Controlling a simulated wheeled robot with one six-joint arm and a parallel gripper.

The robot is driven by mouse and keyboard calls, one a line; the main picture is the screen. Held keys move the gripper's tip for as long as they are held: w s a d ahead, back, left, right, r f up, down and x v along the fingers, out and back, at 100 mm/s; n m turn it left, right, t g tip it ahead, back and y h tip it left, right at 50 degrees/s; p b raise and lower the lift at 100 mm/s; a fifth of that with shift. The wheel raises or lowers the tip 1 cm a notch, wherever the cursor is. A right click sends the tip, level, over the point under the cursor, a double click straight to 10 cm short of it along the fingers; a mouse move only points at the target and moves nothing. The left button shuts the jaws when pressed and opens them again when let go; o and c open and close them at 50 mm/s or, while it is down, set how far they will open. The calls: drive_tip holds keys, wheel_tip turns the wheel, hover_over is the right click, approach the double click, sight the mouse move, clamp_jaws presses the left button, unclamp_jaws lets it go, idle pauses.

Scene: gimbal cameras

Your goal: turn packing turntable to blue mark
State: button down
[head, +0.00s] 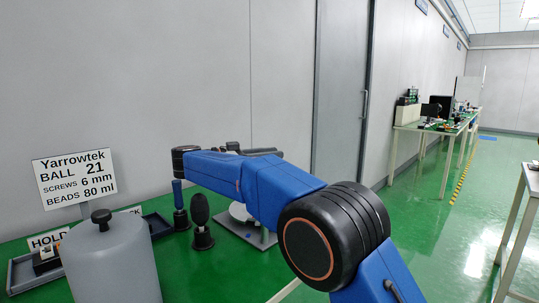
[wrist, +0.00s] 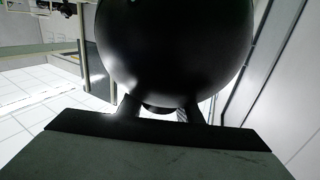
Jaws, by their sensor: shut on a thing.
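The packing turntable appears to be the pale round disc (head: 239,212) on a grey base plate (head: 258,238) on the green bench, partly hidden behind my blue arm. I cannot make out a blue mark clearly. My gripper (wrist: 160,110) is shut on a large, smooth dark ball (wrist: 175,50) that fills the upper middle of the wrist view. The ball hides what lies beyond it. In the head view my arm hides most of the gripper, and I cannot tell whether the held ball touches the turntable.
A grey lidded canister (head: 112,262) stands at the front left, by a sign (head: 75,178) and a dark tray (head: 157,226). A black egg-shaped tool (head: 200,210) and a blue-handled tool (head: 179,198) stand upright beside the turntable. A wall is close behind; open floor lies right.

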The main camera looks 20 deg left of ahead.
drive_tip(key=shift+r, duration=0.15)
drive_tip(key=c, duration=1.3)
unclamp_jaws()
